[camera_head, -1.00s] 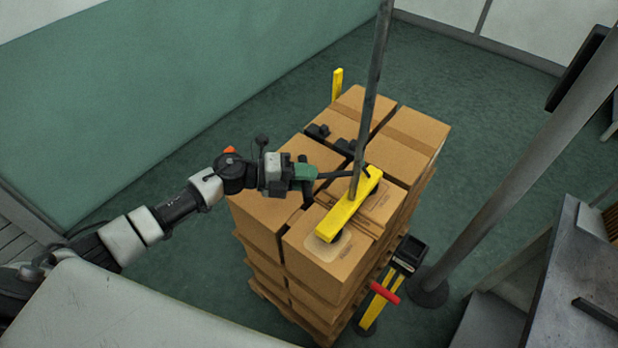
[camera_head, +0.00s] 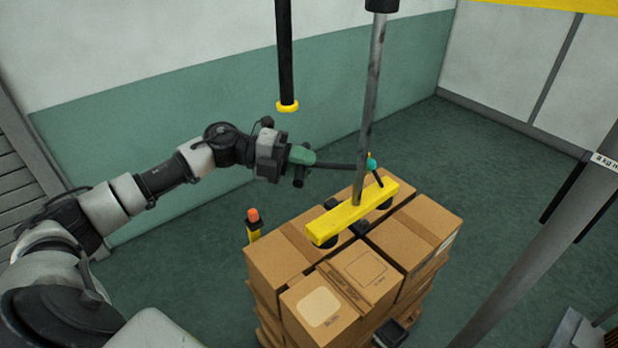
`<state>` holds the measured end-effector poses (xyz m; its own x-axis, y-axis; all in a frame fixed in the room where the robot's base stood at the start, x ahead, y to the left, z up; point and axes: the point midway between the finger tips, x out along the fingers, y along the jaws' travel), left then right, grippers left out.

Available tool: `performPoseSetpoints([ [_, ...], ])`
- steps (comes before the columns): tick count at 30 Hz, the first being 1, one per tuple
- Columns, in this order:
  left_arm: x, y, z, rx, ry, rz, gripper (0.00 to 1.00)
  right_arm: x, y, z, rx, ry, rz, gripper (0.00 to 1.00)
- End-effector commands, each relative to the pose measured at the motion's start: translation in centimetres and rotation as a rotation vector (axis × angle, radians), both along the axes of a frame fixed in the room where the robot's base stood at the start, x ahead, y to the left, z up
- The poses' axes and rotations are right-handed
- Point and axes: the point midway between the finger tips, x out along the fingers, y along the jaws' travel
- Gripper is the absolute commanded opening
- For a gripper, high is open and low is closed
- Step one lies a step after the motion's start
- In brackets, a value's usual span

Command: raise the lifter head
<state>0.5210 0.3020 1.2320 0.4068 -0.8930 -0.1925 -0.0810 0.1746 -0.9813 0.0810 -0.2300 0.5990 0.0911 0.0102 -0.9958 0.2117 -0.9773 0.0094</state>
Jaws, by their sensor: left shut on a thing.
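The lifter head is a yellow bar (camera_head: 352,214) with dark suction cups under it, on the lower end of a grey upright tube (camera_head: 368,110). My left gripper (camera_head: 300,165) comes in from the left and is shut on the green and black grip of a dark handle rod (camera_head: 335,166). The rod reaches to the tube just above the bar. A small teal knob (camera_head: 372,164) shows beside the tube. My right gripper is out of view.
Brown cartons (camera_head: 415,235) stand stacked on a pallet below the head. An orange-topped yellow post (camera_head: 253,222) is behind them at left. A black tube with a yellow end (camera_head: 288,105) hangs nearby. A grey column (camera_head: 520,240) stands at right. Floor around the stack is mostly clear.

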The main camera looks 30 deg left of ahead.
Motion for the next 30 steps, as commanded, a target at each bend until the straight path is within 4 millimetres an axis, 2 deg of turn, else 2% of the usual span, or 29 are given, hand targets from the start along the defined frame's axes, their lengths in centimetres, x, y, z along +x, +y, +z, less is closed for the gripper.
performPoseSetpoints([
  [1,0.0,0.0,0.9,0.002,-0.004,-0.002,0.00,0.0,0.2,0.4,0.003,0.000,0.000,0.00],
  [4,0.0,0.1,1.3,0.002,-0.003,-0.002,0.00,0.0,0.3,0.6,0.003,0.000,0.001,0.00],
  [16,0.0,0.1,1.3,0.003,-0.002,-0.001,0.00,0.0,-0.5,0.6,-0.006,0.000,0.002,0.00],
  [17,0.0,0.1,1.3,0.003,-0.002,-0.001,0.27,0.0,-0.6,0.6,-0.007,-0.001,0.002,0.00],
  [21,0.0,0.1,1.2,0.004,-0.001,0.000,0.48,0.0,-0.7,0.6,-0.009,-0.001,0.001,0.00],
  [30,0.0,0.2,1.1,0.003,0.001,0.001,0.49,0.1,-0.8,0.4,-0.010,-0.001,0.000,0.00],
])
